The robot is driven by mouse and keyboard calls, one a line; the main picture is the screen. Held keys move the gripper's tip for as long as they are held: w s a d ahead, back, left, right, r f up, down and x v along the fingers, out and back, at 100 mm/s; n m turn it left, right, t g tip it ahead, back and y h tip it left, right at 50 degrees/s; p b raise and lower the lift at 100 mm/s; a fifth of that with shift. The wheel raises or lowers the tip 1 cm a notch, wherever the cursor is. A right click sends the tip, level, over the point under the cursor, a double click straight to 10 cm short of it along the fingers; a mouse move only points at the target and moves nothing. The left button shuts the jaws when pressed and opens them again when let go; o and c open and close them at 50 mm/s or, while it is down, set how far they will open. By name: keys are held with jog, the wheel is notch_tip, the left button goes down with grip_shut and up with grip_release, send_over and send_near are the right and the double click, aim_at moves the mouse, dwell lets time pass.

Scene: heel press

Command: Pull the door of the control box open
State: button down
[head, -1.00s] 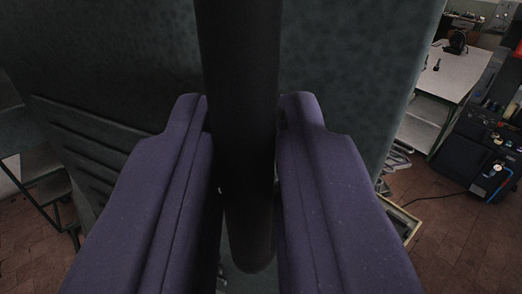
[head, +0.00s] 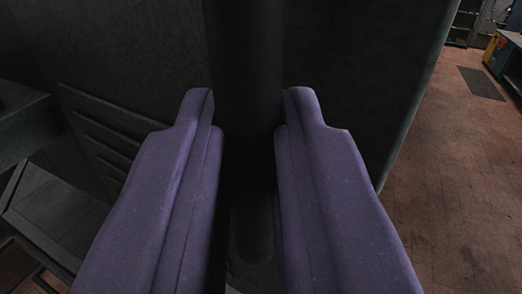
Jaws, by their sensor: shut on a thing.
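My gripper (head: 247,105) has its two purple fingers on either side of a dark upright bar, the door handle (head: 246,50), and is shut on it. The bar runs from the top edge down between the fingers to a rounded lower end. Behind it is the dark grey door of the control box (head: 345,65), with slanted louvre slots (head: 100,130) at the left. The door's right edge slopes down at the right of the picture. The parts of the handle between the fingers and the box's inside are hidden.
Red-brown tiled floor (head: 440,170) lies open to the right of the door. A dark mat (head: 481,83) and a workshop cabinet (head: 505,55) are far off at the upper right. A grey bench-like structure (head: 55,215) stands at the left, close to the door.

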jog(key=shift+s+a+r, duration=0.1)
jog(key=shift+s+a, duration=0.4)
jog(key=c, duration=1.4)
grip_release()
jog(key=shift+o, duration=1.2)
jog(key=shift+w+a, duration=0.25)
jog(key=shift+a, duration=0.1)
jog(key=s, duration=0.8)
jog(key=shift+d, duration=0.4)
